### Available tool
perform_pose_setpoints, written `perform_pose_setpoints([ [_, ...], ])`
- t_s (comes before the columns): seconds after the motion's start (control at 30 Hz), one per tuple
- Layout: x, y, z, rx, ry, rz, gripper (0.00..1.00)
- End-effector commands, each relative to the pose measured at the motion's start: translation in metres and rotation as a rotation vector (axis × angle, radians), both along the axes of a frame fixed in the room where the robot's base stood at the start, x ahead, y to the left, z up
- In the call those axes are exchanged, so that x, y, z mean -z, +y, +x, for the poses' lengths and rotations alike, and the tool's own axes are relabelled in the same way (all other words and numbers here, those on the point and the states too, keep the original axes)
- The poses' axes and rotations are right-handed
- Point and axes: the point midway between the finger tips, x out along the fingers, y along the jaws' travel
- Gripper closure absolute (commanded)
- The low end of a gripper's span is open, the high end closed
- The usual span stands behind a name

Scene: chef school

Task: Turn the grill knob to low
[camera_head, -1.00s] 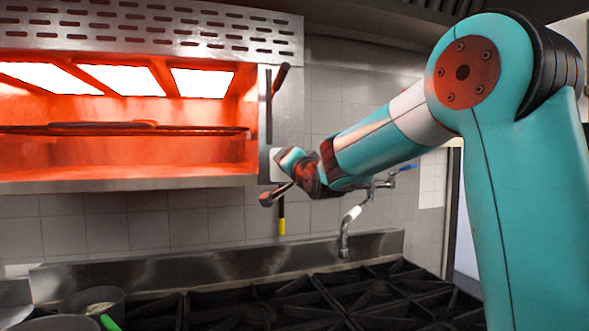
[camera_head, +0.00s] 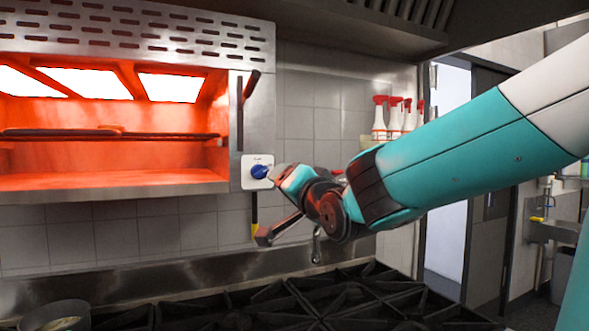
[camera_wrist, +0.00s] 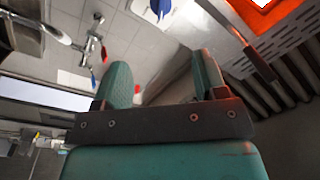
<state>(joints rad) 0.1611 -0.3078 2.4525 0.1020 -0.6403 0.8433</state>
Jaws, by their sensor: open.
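The grill knob (camera_head: 261,171) is blue on a white plate, on the steel panel at the right end of the glowing grill (camera_head: 110,183). My gripper (camera_head: 282,176) is just right of the knob in the head view, with part of it close to the plate's right edge. In the wrist view my gripper (camera_wrist: 162,72) has its two teal fingers spread, with nothing held between them. The knob also shows in the wrist view (camera_wrist: 160,6), cut by the top edge, beyond the fingertips. The knob's pointer setting is too small to read.
A black stovetop with grates (camera_head: 340,300) lies below, with a pot (camera_head: 55,315) at the lower left. A tap (camera_head: 317,245) stands behind the stove. Red-topped spray bottles (camera_head: 395,118) stand on a shelf at the right. A dark-handled lever (camera_head: 250,85) is above the knob.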

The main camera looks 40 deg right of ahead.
Motion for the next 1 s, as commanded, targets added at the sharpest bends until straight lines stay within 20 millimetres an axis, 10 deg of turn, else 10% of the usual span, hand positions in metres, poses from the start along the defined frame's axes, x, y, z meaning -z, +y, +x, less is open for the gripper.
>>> perform_pose_setpoints([
  [1.0, 0.009, 0.011, -0.013, -0.024, 0.043, -0.005, 0.34],
])
